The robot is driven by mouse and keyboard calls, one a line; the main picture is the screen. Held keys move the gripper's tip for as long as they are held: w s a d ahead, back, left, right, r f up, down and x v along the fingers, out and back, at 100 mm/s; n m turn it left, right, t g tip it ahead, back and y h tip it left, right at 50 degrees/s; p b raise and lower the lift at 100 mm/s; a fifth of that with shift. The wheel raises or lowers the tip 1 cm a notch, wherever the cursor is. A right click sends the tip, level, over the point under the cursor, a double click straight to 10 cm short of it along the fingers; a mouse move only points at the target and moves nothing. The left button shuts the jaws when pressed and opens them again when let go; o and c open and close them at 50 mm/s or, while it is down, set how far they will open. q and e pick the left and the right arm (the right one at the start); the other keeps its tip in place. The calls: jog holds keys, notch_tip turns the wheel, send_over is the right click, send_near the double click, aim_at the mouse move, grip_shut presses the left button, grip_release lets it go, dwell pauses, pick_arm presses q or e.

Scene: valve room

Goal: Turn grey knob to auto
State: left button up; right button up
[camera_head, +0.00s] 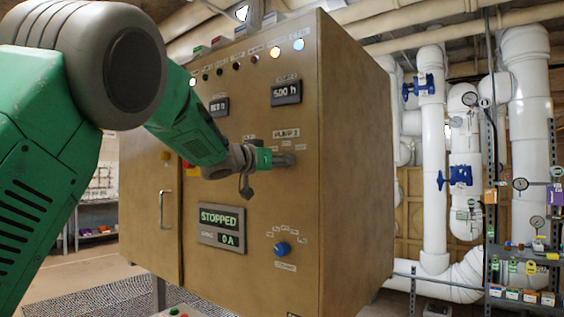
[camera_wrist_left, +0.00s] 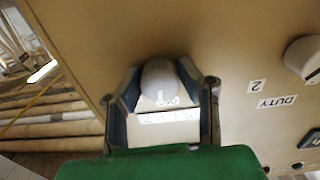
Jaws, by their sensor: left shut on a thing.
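The control cabinet (camera_head: 350,160) is tan, with a front panel of displays, lamps and labels. My left gripper (camera_head: 283,160) reaches from the left to the panel, just below the PUMP 2 label. In the left wrist view the gripper (camera_wrist_left: 160,92) has one finger on each side of a pale grey knob (camera_wrist_left: 159,78) and is shut on it. Labels show just below the knob, but I cannot read auto among them. In the head view the gripper hides most of this knob. My right gripper is in neither view.
A second pale knob (camera_wrist_left: 303,57) sits to the right in the wrist view, near a DUTY 2 label (camera_wrist_left: 277,102). A blue knob (camera_head: 282,248) and a STOPPED display (camera_head: 220,218) are lower on the panel. White pipes (camera_head: 433,160) and a shelf stand right.

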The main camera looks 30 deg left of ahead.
pick_arm(q)
jog(key=m+p, duration=0.1)
jog(key=m, duration=0.2)
jog(key=shift+r, duration=0.1)
jog(key=shift+m, duration=2.3)
jog(key=o, duration=1.1)
jog(key=shift+o, duration=0.2)
jog(key=shift+s, duration=0.1)
jog(key=s+a, duration=0.1)
jog(key=s, duration=1)
jog(key=shift+s+a, duration=0.15)
jog(key=shift+s, duration=0.25)
